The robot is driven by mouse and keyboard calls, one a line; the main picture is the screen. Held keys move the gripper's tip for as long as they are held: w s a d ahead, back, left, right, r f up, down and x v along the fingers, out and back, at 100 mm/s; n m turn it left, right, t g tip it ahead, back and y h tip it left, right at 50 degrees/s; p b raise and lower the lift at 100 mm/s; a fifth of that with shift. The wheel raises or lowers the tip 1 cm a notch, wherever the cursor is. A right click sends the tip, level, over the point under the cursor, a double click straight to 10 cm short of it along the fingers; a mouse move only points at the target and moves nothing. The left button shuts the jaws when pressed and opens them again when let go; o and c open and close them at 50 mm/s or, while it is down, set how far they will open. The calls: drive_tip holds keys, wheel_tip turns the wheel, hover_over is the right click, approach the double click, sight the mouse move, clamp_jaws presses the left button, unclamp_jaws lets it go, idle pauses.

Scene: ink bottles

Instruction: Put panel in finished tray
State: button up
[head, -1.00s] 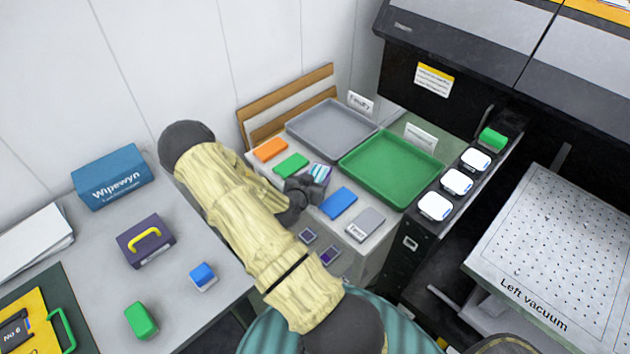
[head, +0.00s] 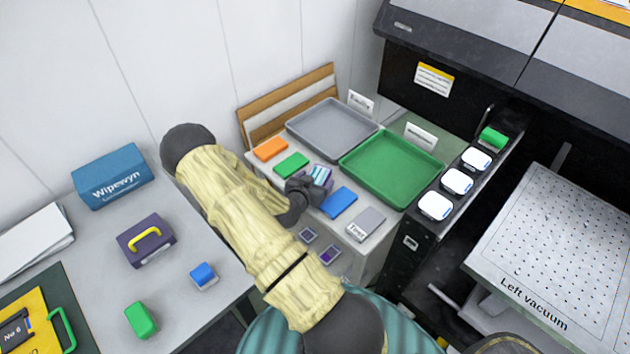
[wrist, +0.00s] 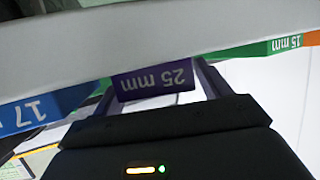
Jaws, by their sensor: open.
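A small panel with white, teal and purple stripes (head: 319,174) lies at the top of the purple block, in the row of blocks on the pale side table. My gripper (head: 308,187) is at its near side and covers part of it. In the wrist view, the purple block marked 25 mm (wrist: 152,79) shows between my open fingers. The panel cannot be made out there. Behind the blocks lie an empty green tray (head: 374,186) and an empty grey tray (head: 331,131). Their signs are too blurred to read for certain.
Orange (head: 270,148) and green blocks (head: 291,165) stand left of the panel, a blue block (head: 339,202) and a grey block (head: 365,225) right of it. White-topped bottles (head: 435,206) line the black ledge beside the green tray. The left table (head: 180,225) holds several other objects.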

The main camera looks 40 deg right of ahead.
drive_tip(key=shift+s+a+r, duration=0.1)
drive_tip(key=shift+a+r, duration=0.05)
drive_tip(key=shift+a, duration=0.2)
drive_tip(key=b+v, duration=0.2)
drive_tip(key=v, duration=0.9)
drive_tip(key=shift+r, duration=0.2)
drive_tip(key=shift+a, duration=0.15)
drive_tip(key=a+r+n+g+y, duration=0.1)
drive_tip(key=a+r+n+y, duration=0.15)
drive_tip(key=a+y, duration=0.35)
drive_tip(key=a+r+n+g+y, duration=0.1)
drive_tip(key=a+n+y, duration=0.25)
drive_tip(key=a, duration=0.45)
drive_tip(key=s+a+r+n+g+y, duration=0.1)
drive_tip(key=s+a+r+n, duration=0.4)
drive_tip(key=r, duration=0.5)
drive_tip(key=s+n+y, duration=0.1)
drive_tip(key=s, duration=0.1)
drive_tip(key=shift+s+r+n+g+y, duration=0.3)
drive_tip(key=shift+s+y, duration=0.05)
